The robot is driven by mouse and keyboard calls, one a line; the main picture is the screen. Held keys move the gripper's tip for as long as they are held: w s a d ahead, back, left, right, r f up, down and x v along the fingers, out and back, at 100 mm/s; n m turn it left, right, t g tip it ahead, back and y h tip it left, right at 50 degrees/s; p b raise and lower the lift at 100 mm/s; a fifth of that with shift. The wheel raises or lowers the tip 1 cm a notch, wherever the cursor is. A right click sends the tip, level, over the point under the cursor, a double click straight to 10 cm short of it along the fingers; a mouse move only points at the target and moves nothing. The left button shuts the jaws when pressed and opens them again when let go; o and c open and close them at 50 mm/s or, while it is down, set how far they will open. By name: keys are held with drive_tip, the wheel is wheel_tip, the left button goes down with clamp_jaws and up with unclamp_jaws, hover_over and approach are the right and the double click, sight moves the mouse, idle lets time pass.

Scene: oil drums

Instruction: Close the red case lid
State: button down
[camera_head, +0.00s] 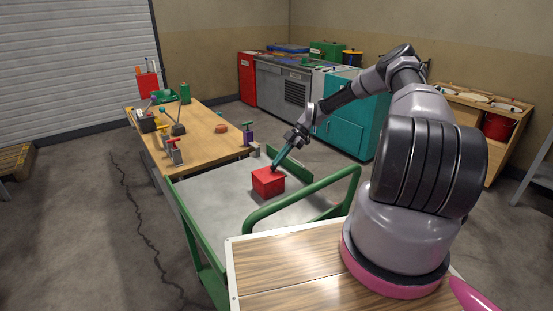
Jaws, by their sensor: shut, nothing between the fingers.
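The red case (268,183) is a small box on the grey top of the green-railed cart, near its far end. Its top looks flat and covered, but at this size I cannot tell whether the lid is fully down. My gripper (276,169) reaches down from the upper right, with its fingers together and the tips at the case's top back edge. The tips seem to touch or nearly touch the case. I see nothing held between the fingers. The far side of the case is hidden.
The green cart rail (305,195) stands between my base and the case on the right. A wooden workbench (205,135) with tools and bottles is at the cart's far left. Teal cabinets (345,125) stand behind. The cart top left of the case is clear.

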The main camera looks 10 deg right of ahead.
drive_tip(key=shift+d+f, duration=0.3)
drive_tip(key=shift+f, duration=0.25)
drive_tip(key=shift+r, duration=0.15)
